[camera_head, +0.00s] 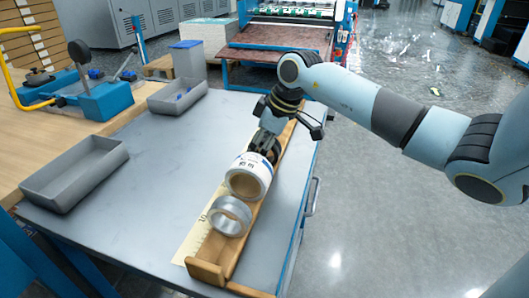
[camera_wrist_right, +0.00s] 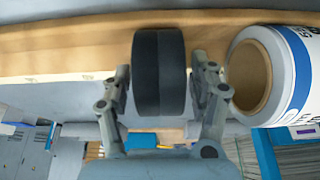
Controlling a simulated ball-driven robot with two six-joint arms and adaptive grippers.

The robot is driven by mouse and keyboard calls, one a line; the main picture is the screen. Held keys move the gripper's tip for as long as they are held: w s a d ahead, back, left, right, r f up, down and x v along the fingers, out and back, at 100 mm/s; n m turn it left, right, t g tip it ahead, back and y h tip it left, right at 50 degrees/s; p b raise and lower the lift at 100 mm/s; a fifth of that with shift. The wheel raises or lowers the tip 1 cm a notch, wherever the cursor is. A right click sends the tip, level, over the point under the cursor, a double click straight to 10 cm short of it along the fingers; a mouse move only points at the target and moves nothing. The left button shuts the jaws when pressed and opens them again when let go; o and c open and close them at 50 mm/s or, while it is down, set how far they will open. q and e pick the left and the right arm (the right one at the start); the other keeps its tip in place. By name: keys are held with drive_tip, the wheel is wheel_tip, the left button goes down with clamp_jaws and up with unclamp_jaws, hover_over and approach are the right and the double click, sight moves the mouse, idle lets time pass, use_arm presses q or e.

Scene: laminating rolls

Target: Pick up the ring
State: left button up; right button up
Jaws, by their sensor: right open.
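A black ring or short roll (camera_wrist_right: 160,72) stands on edge in the wooden trough (camera_head: 208,273), between the two fingers of my right gripper (camera_wrist_right: 160,85) in the wrist view. The fingers are open, one on each side of it; contact cannot be told. In the head view my right gripper (camera_head: 265,146) reaches down into the trough, and its fingers are partly hidden behind a white labelled roll (camera_head: 254,163). That roll, with its brown core, also shows at the right in the wrist view (camera_wrist_right: 298,65). A silver-grey ring (camera_head: 219,222) lies in front of the white roll. My left gripper is out of view.
The trough rests on a grey table (camera_head: 150,225) beside a pale ruler strip (camera_head: 196,238). Grey trays (camera_head: 72,192) and (camera_head: 177,104) stand at the left, near a blue tool (camera_head: 103,100). The table's middle is clear.

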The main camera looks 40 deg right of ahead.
drive_tip(key=shift+w+a+f, duration=0.1)
drive_tip(key=shift+f, duration=0.15)
clamp_jaws()
drive_tip(key=shift+r, duration=0.1)
